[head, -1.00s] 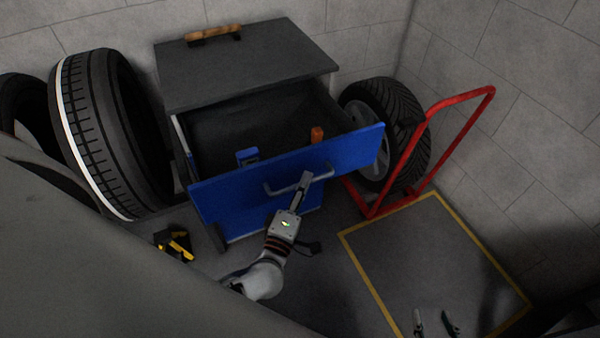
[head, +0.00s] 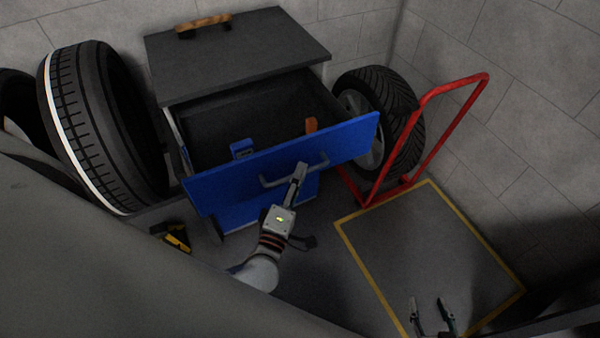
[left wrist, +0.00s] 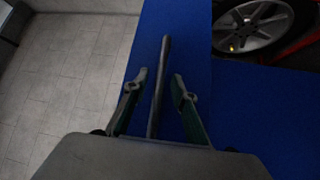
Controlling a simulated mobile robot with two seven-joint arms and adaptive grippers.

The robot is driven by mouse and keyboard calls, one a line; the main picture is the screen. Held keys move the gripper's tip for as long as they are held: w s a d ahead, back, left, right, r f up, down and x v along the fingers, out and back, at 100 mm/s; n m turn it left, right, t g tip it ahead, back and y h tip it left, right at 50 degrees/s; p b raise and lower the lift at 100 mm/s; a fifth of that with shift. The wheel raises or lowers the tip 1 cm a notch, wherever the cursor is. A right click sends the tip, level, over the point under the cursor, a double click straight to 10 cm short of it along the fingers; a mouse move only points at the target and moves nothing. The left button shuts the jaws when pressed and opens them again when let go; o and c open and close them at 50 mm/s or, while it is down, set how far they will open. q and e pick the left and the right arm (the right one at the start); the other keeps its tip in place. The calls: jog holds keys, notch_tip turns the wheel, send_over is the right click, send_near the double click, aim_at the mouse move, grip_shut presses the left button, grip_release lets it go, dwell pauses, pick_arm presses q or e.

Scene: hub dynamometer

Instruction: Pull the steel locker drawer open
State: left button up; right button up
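The steel locker (head: 240,62) is a dark-topped cabinet against the back wall. Its blue-fronted drawer (head: 225,185) is pulled well out, and its dark interior shows from above. A grey bar handle (head: 322,163) runs across the front. My left gripper (head: 300,170) is at the handle. In the left wrist view its two fingers (left wrist: 160,88) are apart on either side of the handle bar (left wrist: 161,75), with visible gaps, so it is open around the bar. My right gripper (head: 430,302) is at the lower right, its fingers apart and empty, far from the drawer.
A small blue item (head: 242,148) and an orange-topped item (head: 311,125) are in the drawer. A brown-handled object (head: 204,24) lies on the locker. Tires (head: 105,125) stand left, a wheel (head: 385,115) and red hand truck (head: 425,140) right. A yellow-outlined floor area (head: 430,250) is clear.

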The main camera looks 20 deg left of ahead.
pick_arm(q)
jog(key=s+f, duration=0.1)
jog(key=s, duration=1)
jog(key=shift+d+f, duration=0.2)
jog(key=shift+d, duration=0.15)
jog(key=d+f+m+g+h, duration=0.25)
jog(key=d+m+h, duration=0.45)
jog(key=m, duration=0.6)
jog(key=s+a+f+m+g+y, duration=0.2)
jog(key=s+a+f+m+g, duration=0.2)
jog(key=a+f+m+g, duration=0.2)
notch_tip(320, 180, down, 4)
jog(key=a+m, duration=0.1)
jog(key=m, duration=0.1)
jog(key=shift+r+m+y, duration=0.25)
jog(key=shift+m+y, duration=0.05)
jog(key=shift+y, duration=0.1)
jog(key=shift+w, duration=0.1)
